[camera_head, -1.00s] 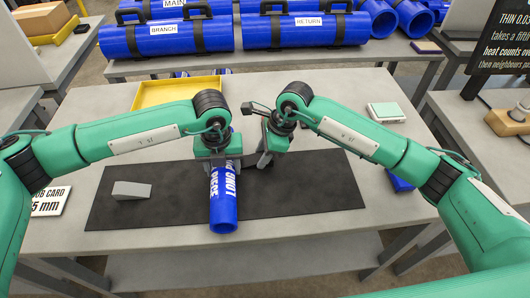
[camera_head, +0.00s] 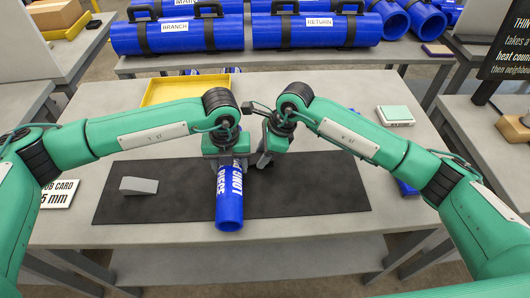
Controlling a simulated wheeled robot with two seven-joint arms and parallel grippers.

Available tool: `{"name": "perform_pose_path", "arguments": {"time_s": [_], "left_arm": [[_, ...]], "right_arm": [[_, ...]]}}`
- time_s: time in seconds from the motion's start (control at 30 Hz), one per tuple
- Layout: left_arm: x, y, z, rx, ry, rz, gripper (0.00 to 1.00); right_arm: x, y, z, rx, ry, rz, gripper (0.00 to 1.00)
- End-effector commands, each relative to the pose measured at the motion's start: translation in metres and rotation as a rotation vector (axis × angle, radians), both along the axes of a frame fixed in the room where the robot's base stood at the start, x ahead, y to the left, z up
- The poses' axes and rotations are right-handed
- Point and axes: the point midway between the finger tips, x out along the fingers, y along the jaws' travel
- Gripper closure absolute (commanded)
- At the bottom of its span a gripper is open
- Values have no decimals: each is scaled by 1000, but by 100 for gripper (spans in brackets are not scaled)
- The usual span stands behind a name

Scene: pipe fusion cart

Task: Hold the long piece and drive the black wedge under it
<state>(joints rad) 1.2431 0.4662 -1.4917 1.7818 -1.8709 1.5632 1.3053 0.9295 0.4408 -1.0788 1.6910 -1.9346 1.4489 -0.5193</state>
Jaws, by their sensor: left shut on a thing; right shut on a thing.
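The long piece is a blue pipe (camera_head: 229,205) with white lettering that includes "LONG". It lies on the dark mat (camera_head: 315,190), its near open end facing me. My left gripper (camera_head: 224,153) is shut on the pipe's far part from above and hides some of it. My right gripper (camera_head: 264,160) is just right of the pipe, shut on a small dark thing, apparently the black wedge (camera_head: 252,160). The fingers mostly hide it, and I cannot tell whether it reaches under the pipe. A grey wedge-shaped block (camera_head: 139,186) lies on the mat at left.
A yellow tray (camera_head: 165,98) stands behind my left arm. A white and green box (camera_head: 395,115) is at the table's right. A size card (camera_head: 60,193) is at left. Large blue pipes (camera_head: 172,37) lie on the bench behind. The mat's right side is clear.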

Motion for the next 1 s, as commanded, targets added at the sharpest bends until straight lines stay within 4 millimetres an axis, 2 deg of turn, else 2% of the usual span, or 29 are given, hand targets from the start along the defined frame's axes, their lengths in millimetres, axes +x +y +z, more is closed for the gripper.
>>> {"name": "perform_pose_path", "arguments": {"time_s": [0.4, 0.43, 0.53, 0.83, 1.0], "left_arm": [[0, 0, -1, 1, 1, 0, 76], [0, 0, -1, 1, 1, 0, 76], [0, 0, -1, 0, 1, 0, 76], [0, 0, -1, 1, 1, 0, 76], [0, 0, -1, 1, 1, 0, 76]], "right_arm": [[0, 9, -1, 0, 1, 1, 100], [0, 9, -1, 0, 1, 1, 60], [0, 9, -1, 0, 1, 0, 41], [0, 8, 0, 0, 0, 0, 39], [1, 1, 15, -1, -2, -2, 39]]}}
